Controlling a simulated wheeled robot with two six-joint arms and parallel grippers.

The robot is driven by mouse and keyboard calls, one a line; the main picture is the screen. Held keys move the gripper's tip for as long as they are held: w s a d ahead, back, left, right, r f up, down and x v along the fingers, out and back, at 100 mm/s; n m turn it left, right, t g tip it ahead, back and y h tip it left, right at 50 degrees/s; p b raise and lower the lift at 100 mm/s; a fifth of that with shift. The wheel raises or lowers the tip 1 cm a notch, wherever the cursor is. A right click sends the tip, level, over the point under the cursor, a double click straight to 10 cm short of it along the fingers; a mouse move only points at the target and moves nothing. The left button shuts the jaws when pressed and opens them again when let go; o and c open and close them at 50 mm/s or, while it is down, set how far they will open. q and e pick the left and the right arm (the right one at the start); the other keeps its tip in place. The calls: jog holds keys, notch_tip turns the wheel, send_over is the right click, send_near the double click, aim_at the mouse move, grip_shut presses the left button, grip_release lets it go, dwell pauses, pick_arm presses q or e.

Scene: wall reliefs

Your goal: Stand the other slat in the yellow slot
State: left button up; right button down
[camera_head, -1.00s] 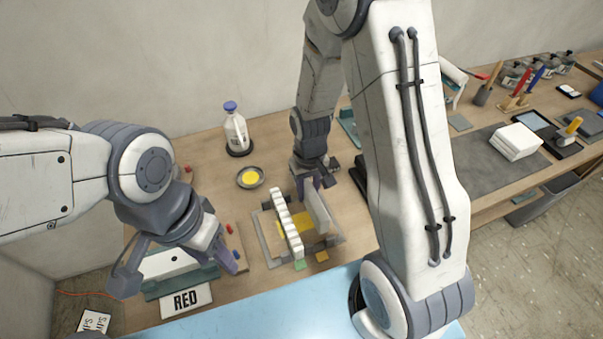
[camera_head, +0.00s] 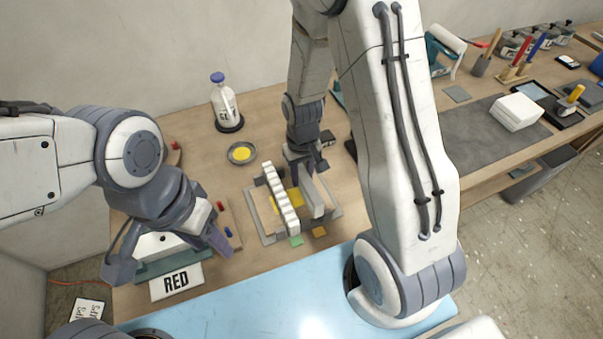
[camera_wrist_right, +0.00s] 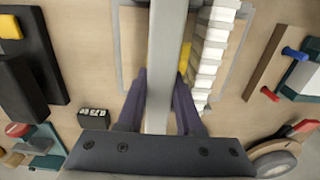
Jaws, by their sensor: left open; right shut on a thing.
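A plain pale-grey slat (camera_head: 312,198) stands on edge above the grey frame (camera_head: 336,212), over its yellow area (camera_head: 294,196). My right gripper (camera_head: 303,172) is shut on the plain slat near its far end. The wrist view shows the plain slat (camera_wrist_right: 167,55) between the purple fingers. A white notched slat (camera_head: 281,197) stands upright just to its left, roughly parallel; it also shows in the wrist view (camera_wrist_right: 210,50). I cannot tell whether the plain slat's lower edge is in a slot. My left gripper (camera_head: 170,256) is open and empty by the RED sign.
A dish with yellow inside (camera_head: 241,153) and a bottle (camera_head: 226,103) stand behind. The RED sign (camera_head: 177,282) is left. My right arm hides part of the table.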

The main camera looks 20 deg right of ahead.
aim_at(302, 172)
jog(key=shift+f+b, duration=1.45)
jog(key=shift+f, duration=0.75)
jog(key=shift+f, duration=0.3)
jog(key=shift+c, duration=2.4)
grip_release()
notch_tip(302, 172, up, 11)
jog(key=shift+f+b, duration=0.2)
jog(key=shift+b, duration=0.25)
jog(key=s+a+r+n, duration=0.3)
jog(key=s+a, duration=0.3)
jog(key=s, duration=0.3)
jog(key=s+a+r+n+y, duration=0.1)
jog(key=s+a+r+n, duration=0.3)
jog(key=s, duration=0.5)
jog(key=a+r, duration=0.1)
jog(key=a, duration=0.1)
jog(key=shift+a, duration=0.3)
